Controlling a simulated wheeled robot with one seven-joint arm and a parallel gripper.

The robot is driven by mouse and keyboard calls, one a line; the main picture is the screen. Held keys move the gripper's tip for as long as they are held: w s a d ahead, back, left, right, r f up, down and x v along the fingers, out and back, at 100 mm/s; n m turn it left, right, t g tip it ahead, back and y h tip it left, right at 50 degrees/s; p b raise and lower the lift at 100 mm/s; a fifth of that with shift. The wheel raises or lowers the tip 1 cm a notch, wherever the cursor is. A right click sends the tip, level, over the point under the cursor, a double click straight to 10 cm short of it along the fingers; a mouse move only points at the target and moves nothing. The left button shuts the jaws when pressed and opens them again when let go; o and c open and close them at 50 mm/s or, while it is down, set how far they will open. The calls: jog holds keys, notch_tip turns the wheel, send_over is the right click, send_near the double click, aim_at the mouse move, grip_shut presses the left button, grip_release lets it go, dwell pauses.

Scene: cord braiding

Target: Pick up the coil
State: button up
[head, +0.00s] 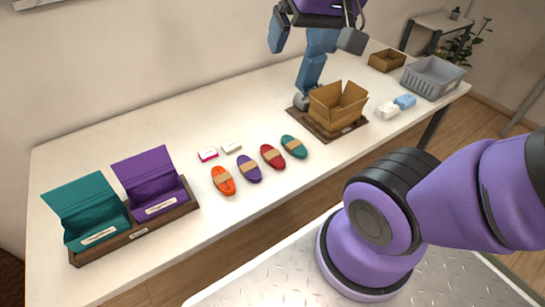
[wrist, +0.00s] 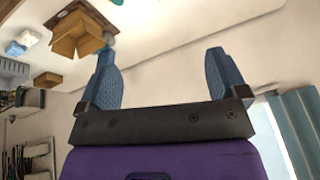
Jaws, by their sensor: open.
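Several corded coils with tan bands lie in a row on the white table in the head view: an orange coil (head: 223,181), a purple coil (head: 249,169), a red coil (head: 272,157) and a teal coil (head: 294,147). Which one the task means cannot be told. In the wrist view my gripper (wrist: 160,52) has its two blue fingers wide apart with nothing between them. It is apart from the coils. A bit of teal (wrist: 117,2) shows at the top edge of the wrist view.
An open cardboard box (head: 337,108) stands on a brown mat. A two-part case (head: 134,232) with teal and purple lids stands open at left. A grey basket (head: 432,78) is at the far right.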

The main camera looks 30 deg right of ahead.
jog(key=w+f+m+g+y, duration=0.2)
jog(key=w+f+m, duration=0.5)
jog(key=w+m, duration=0.25)
jog(key=m+g+h, duration=0.3)
jog(key=m, duration=2.1)
send_over(272, 154)
notch_tip(272, 154, down, 31)
jog(key=shift+s+a+f, duration=0.1)
jog(key=shift+f, duration=2.35)
jog(key=shift+d+f, duration=0.2)
jog(key=shift+f, duration=2.35)
jog(key=shift+c, duration=0.2)
jog(key=c, duration=1)
